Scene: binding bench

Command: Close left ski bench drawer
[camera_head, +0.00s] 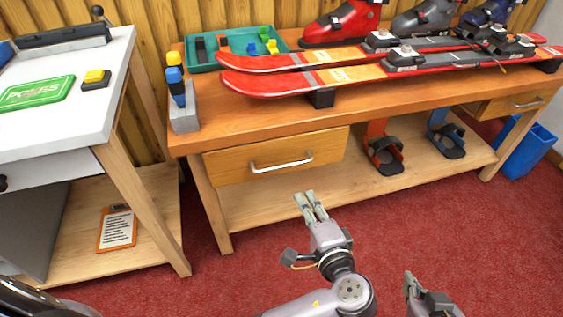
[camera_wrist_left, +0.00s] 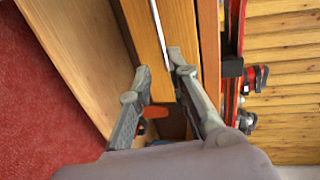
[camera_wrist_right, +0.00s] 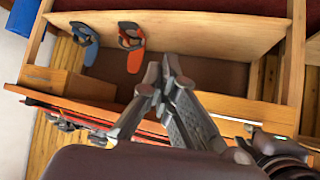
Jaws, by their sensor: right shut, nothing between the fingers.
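The left drawer (camera_head: 240,160) is a light wood box front with a silver bar handle (camera_head: 282,163), under the left part of the ski bench top. Its front seems to stand a little out from the bench; the exact gap is hard to see. My left gripper (camera_head: 308,197) is open and empty in front of the drawer, below the handle in the head view. In the left wrist view, the drawer front (camera_wrist_left: 165,55) and handle (camera_wrist_left: 160,30) lie just beyond its fingertips (camera_wrist_left: 158,72). My right gripper (camera_head: 409,277) is shut and empty, lower right; its fingertips (camera_wrist_right: 160,78) show in its wrist view.
Red skis (camera_head: 262,82) and boots (camera_head: 345,22) are on the bench top (camera_head: 190,142). Orange (camera_head: 383,150) and blue (camera_head: 445,135) bindings stand on the lower shelf (camera_head: 270,203). A white side table (camera_head: 60,120) stands left, a blue bin (camera_head: 525,148) right. Red carpet is clear in front.

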